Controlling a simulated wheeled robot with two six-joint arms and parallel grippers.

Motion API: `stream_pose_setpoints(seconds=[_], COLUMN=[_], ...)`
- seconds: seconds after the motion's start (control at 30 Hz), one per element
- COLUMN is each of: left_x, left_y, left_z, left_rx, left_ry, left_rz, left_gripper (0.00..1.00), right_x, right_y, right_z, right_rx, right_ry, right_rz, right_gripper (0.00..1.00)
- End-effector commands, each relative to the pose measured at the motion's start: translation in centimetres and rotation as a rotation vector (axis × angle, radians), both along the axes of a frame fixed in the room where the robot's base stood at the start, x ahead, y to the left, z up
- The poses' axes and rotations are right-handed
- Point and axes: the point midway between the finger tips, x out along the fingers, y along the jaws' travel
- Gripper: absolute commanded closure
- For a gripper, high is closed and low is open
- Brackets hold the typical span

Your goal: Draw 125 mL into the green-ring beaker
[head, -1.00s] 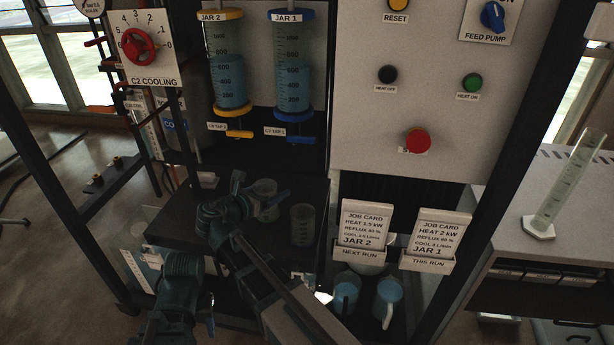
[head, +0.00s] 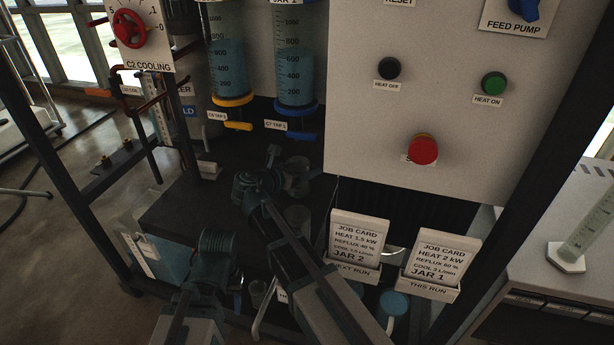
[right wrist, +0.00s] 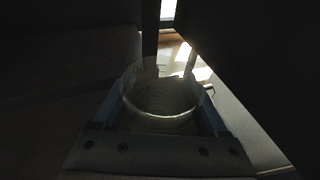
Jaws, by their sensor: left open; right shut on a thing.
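JAR 2 (head: 229,75) with a yellow collar and JAR 1 (head: 296,75) with a blue collar hold bluish liquid. The yellow tap handle (head: 238,126) and blue tap handle (head: 305,136) sit below them. My right gripper (head: 288,172) is shut on a clear beaker (head: 300,182) below JAR 1's tap. The right wrist view shows this beaker (right wrist: 160,108) between the fingers; its ring colour is too dark to tell. A second clear beaker (head: 298,220) stands on the dark shelf (head: 185,215), partly behind my arm. My left gripper (head: 216,243) is open, low at the left, its fingers hardly visible.
Job cards for JAR 2 (head: 356,243) and JAR 1 (head: 440,257) stand in front at the right. A blue vessel (head: 394,303) is below them. The panel has a red button (head: 423,150). A measuring cylinder (head: 590,228) stands on the right bench.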

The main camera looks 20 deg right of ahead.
Motion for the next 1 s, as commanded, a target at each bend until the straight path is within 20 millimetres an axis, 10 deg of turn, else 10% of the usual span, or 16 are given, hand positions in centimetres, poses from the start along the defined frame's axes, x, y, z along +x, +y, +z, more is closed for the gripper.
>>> stream_pose_setpoints(seconds=[0.53,0.57,0.6,0.7,1.0], left_x=[0.04,0.04,0.04,0.04,0.04], left_y=[0.08,0.07,0.07,0.08,0.07], left_z=[-2.22,-2.1,-2.04,-2.03,-1.83], left_rx=[0.004,0.004,0.004,0.004,0.004], left_ry=[-0.001,-0.001,-0.001,-0.001,-0.001], left_rz=[-0.001,-0.001,-0.001,-0.001,-0.001], left_gripper=[0.5,0.5,0.5,0.5,0.5], right_x=[-0.07,-0.06,-0.06,-0.06,-0.06], right_y=[0.32,0.31,0.32,0.31,0.31], right_z=[-2.22,-2.11,-2.04,-2.03,-1.83], right_rx=[0.0,0.0,0.0,0.0,0.0], right_ry=[0.0,0.0,0.0,0.0,0.0], right_rz=[0.001,0.001,0.001,0.001,0.001], right_gripper=[0.88,0.21,0.14,0.0,0.0])
